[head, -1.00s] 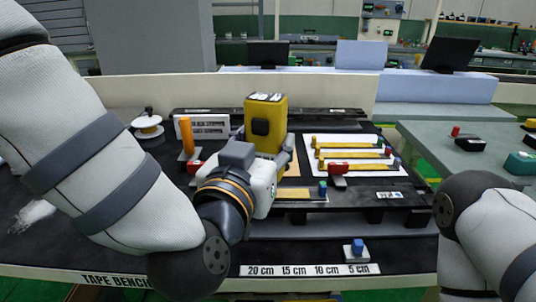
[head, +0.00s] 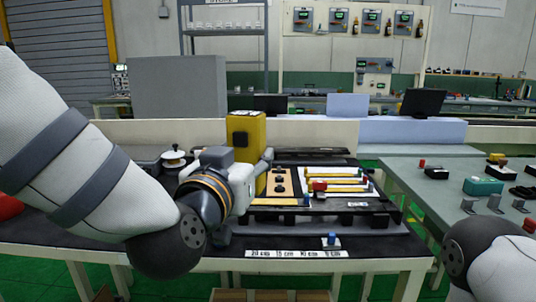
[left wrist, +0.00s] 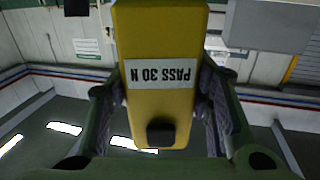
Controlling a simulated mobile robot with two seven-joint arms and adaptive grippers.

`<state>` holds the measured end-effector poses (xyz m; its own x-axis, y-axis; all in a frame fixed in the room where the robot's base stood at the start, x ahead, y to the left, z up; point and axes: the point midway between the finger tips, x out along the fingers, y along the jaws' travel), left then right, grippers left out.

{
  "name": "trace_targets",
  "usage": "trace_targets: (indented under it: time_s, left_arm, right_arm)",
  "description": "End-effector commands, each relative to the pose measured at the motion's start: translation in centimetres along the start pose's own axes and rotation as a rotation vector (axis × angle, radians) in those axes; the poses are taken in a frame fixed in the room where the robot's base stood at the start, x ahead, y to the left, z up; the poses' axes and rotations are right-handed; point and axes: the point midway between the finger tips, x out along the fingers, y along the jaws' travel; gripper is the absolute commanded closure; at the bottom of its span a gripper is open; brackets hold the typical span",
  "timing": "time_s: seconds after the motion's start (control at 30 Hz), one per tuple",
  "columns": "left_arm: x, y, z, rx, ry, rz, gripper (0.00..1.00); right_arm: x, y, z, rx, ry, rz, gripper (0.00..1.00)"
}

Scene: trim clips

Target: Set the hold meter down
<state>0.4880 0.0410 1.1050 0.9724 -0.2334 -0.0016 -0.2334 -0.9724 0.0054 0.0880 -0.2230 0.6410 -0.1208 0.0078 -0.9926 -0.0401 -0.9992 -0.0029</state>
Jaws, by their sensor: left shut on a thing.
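The hold meter (head: 246,142) is a tall yellow block with a dark knob, upright over the left part of the black bench fixture in the head view. In the left wrist view the meter (left wrist: 160,105) fills the middle, with a label reading PASS 30 N upside down. My left gripper (left wrist: 163,110) is shut on it, one finger on each side. In the head view the left gripper (head: 252,180) partly covers the meter's lower part. I cannot tell whether its base touches anything. My right gripper is out of view; only that arm's link shows at lower right.
A tan board (head: 281,182) with dark holes lies right of the meter, beside a white card with yellow strips (head: 335,177). A red clip (head: 319,186) stands near the strips. A blue-topped block (head: 331,240) sits at the front edge.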

Motion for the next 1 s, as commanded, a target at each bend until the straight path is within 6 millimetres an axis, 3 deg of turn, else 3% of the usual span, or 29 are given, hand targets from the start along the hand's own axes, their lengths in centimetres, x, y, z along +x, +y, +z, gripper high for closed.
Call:
trace_targets:
  time_s: [0.03,0.2,0.3,0.4,1.0]
  left_arm:
    - [-0.4,-1.6,1.9,0.001,-0.012,-0.033,0.94]
    - [-3.5,-7.4,7.7,0.001,-0.015,-0.152,0.94]
    - [-5.8,-10.1,10.0,0.003,-0.009,-0.201,0.94]
    - [-7.4,-11.5,11.0,0.006,0.000,-0.227,0.94]
    - [-7.9,-12.0,11.2,0.005,0.006,-0.236,0.94]
  right_arm:
    - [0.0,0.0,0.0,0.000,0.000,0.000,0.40]
    - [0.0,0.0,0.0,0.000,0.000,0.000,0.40]
    - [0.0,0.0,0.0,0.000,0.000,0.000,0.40]
    - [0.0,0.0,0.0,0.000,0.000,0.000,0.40]
    - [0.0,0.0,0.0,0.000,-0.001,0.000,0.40]
